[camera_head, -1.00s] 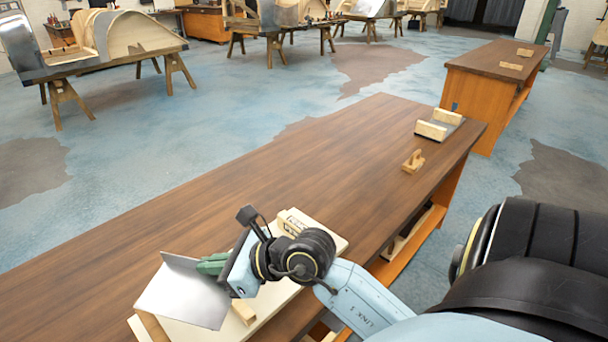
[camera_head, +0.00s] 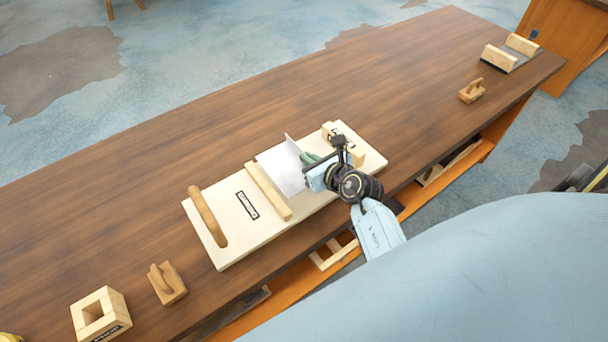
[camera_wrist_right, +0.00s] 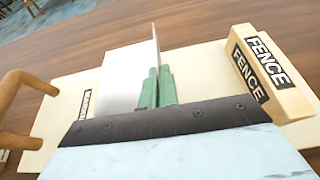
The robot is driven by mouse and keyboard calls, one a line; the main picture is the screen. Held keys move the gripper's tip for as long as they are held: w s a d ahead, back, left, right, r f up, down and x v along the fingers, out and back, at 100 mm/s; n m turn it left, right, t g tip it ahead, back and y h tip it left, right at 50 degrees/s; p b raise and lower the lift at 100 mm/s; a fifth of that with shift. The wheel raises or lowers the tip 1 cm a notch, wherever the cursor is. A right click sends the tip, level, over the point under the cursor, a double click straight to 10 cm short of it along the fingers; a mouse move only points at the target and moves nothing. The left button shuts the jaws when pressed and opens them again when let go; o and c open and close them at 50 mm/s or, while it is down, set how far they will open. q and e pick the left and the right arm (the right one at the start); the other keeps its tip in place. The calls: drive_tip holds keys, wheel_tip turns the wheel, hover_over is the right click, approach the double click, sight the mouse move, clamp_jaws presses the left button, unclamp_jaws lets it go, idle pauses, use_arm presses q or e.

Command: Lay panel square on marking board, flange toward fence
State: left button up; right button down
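The cream marking board (camera_head: 232,238) lies on the long bench. The wooden block marked FENCE stands at the board's right end in the head view (camera_head: 329,132) and on the right in the wrist view (camera_wrist_right: 236,65). The thin silvery panel (camera_head: 280,172) is over the board between the fence and a wooden bar (camera_head: 266,190). Its upright flange (camera_wrist_right: 156,45) is on its fence side, with a gap to the fence. My right gripper (camera_head: 309,159) has its green fingers (camera_wrist_right: 157,88) closed about the flange. Whether the panel touches the board is unclear. My left gripper is not visible.
A small wooden tool (camera_head: 167,284) and a hollow wooden block (camera_head: 112,302) stand left of the board. Another tool (camera_head: 471,91) and wooden blocks (camera_head: 499,58) are at the far right. The bench behind the board is clear.

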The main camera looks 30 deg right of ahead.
drive_tip(key=shift+f+b, duration=1)
drive_tip(key=shift+f, duration=1.6)
drive_tip(key=shift+f, duration=0.2)
drive_tip(key=c, duration=1.7)
unclamp_jaws()
drive_tip(key=shift+r, duration=0.1)
drive_tip(key=shift+s+r, duration=0.15)
drive_tip(key=shift+s, duration=0.05)
drive_tip(key=p+v, duration=0.2)
drive_tip(key=v, duration=0.9)
drive_tip(key=shift+s+r, duration=0.1)
drive_tip(key=shift+s, duration=0.2)
